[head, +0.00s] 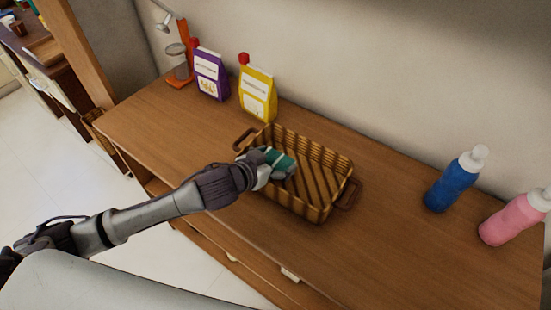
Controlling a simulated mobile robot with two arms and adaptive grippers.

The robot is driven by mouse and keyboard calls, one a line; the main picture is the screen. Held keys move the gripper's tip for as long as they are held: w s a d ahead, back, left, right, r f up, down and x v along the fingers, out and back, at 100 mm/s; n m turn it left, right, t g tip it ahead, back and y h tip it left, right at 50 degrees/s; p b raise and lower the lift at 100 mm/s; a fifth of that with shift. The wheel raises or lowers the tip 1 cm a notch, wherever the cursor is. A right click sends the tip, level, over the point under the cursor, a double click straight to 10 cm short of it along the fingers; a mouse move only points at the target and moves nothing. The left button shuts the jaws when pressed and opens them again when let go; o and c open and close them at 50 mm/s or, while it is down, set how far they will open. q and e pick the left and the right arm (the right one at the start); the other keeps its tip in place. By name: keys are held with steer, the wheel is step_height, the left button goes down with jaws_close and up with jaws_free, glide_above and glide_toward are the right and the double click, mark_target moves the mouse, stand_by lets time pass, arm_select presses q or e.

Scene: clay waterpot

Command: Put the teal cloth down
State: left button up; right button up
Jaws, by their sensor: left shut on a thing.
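The teal cloth (281,160) is a small dark green-teal bundle in my left gripper (277,170). My left gripper is shut on it, over the left part of a brown wicker basket (322,190). I cannot tell whether the cloth touches the inside of the basket. Part of the cloth is hidden by the gripper. My right gripper is not in view.
The basket stands on a wooden cabinet top (400,240). A purple carton (211,75) and a yellow carton (257,92) stand at the back left, beside an orange stand (183,60). A blue bottle (453,183) and a pink bottle (513,219) stand on the right.

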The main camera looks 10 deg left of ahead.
arm_select(q)
steer(key=shift+s+f, duration=0.2)
steer(key=shift+f, duration=0.3)
steer(key=o, duration=0.8)
steer(key=shift+f, duration=0.1)
steer(key=shift+c, duration=0.2)
steer(key=shift+s+f, duration=0.1)
steer(key=shift+f, duration=0.05)
steer(key=shift+r, duration=0.35)
steer(key=r+v, duration=0.1)
steer(key=v, duration=1.1)
steer(key=shift+w+r+b, duration=0.2)
steer(key=shift+w+b, duration=0.1)
steer(key=shift+b, duration=0.1)
